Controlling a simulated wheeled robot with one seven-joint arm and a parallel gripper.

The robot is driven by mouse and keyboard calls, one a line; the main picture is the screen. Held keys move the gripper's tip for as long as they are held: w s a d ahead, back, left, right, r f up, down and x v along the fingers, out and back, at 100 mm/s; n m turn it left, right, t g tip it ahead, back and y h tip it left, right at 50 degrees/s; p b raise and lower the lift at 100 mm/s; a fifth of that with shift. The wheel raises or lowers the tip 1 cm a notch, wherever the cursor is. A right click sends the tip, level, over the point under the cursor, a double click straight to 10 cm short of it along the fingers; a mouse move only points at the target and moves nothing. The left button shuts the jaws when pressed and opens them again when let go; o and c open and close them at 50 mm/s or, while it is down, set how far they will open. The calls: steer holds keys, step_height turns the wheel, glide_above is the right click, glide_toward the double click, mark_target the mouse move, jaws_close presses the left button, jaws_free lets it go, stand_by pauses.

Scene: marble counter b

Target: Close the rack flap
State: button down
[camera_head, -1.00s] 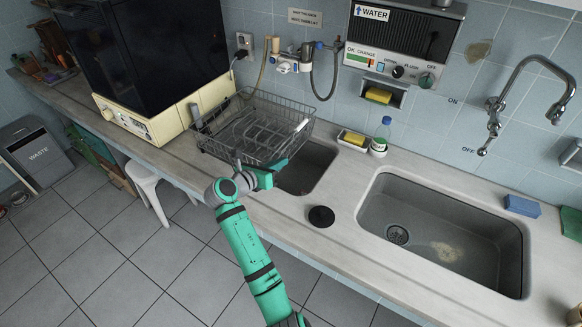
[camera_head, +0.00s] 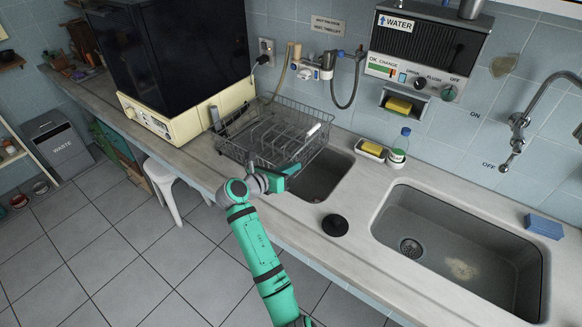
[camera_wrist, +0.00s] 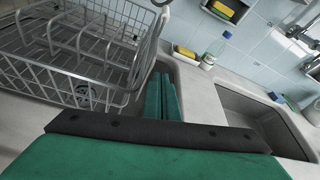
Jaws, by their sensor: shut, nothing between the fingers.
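The grey wire dish rack (camera_head: 262,150) stands on the counter left of the small sink, partly over its edge. It also fills the left of the wrist view (camera_wrist: 45,75). A white grip (camera_head: 314,129) sits on its right rim. I cannot clearly tell which wire panel is the flap, or its angle. My gripper (camera_head: 291,170) is shut and empty at the rack's front right corner, over the small sink's near left edge. In the wrist view its green fingers (camera_wrist: 162,97) lie together just right of the rack; contact is unclear.
The small sink (camera_head: 320,178) and large sink (camera_head: 455,240) lie to the right. A black stopper (camera_head: 335,225) sits on the front counter. A bottle (camera_head: 399,148) and sponge dish (camera_head: 372,150) stand behind. A cream-based dark machine (camera_head: 170,115) stands left of the rack.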

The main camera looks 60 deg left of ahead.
steer(key=v, duration=1)
steer(key=shift+s, duration=0.25)
